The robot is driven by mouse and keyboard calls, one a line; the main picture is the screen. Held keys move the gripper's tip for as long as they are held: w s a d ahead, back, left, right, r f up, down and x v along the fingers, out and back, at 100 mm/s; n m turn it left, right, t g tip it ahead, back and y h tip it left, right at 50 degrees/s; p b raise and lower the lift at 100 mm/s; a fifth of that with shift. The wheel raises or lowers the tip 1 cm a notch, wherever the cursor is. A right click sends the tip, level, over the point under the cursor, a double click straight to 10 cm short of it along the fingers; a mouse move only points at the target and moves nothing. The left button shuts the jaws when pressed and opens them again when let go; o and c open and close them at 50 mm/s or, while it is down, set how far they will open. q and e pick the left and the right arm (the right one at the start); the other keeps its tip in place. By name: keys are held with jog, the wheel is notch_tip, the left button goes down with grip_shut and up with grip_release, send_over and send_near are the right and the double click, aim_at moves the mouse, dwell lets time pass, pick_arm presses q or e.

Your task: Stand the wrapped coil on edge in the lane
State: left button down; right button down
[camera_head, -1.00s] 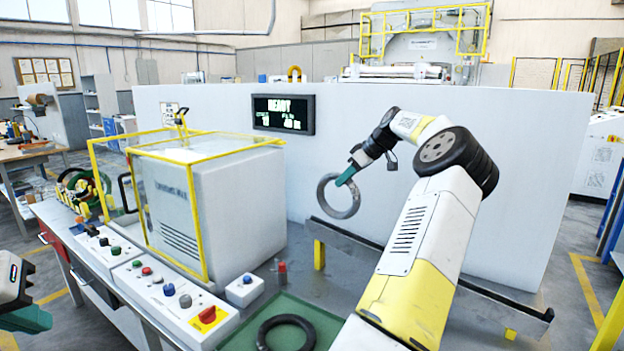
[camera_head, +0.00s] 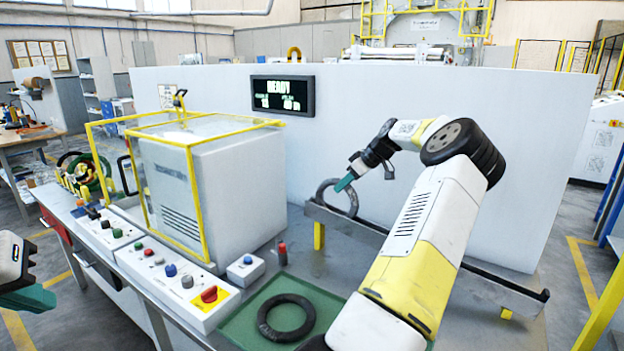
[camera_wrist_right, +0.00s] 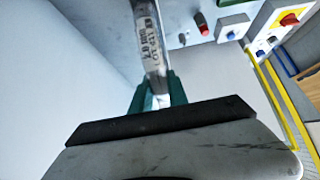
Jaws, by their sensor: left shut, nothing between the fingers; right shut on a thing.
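The wrapped coil (camera_head: 353,202) is a grey ring held upright on edge at the left end of the lane (camera_head: 450,268). The lane is a long dark rail slanting down to the right. My right gripper (camera_head: 343,185) is shut on the coil's upper rim. The coil's lower edge meets the front rail in the picture; I cannot tell whether it rests there. In the right wrist view the coil (camera_wrist_right: 148,35) shows edge-on with a printed label, between the teal fingers (camera_wrist_right: 158,92). My left gripper (camera_head: 38,298) is shut and empty at the left edge.
A black ring (camera_head: 286,318) lies on the green mat (camera_head: 250,325) in front. A yellow-framed machine (camera_head: 240,185), control panel (camera_head: 180,285) and small red-topped post (camera_head: 282,253) stand to the left. A white wall (camera_head: 420,105) rises behind the lane, whose right part looks empty.

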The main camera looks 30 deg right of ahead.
jog(key=shift+f, duration=0.75)
dwell(0.7)
jog(key=c, duration=1.2)
grip_release()
jog(key=shift+f, duration=0.1)
jog(key=shift+s, duration=0.1)
jog(key=v, duration=0.7)
jog(key=shift+s+d+r, duration=0.1)
jog(key=shift+s+r, duration=0.05)
jog(key=shift+r, duration=0.25)
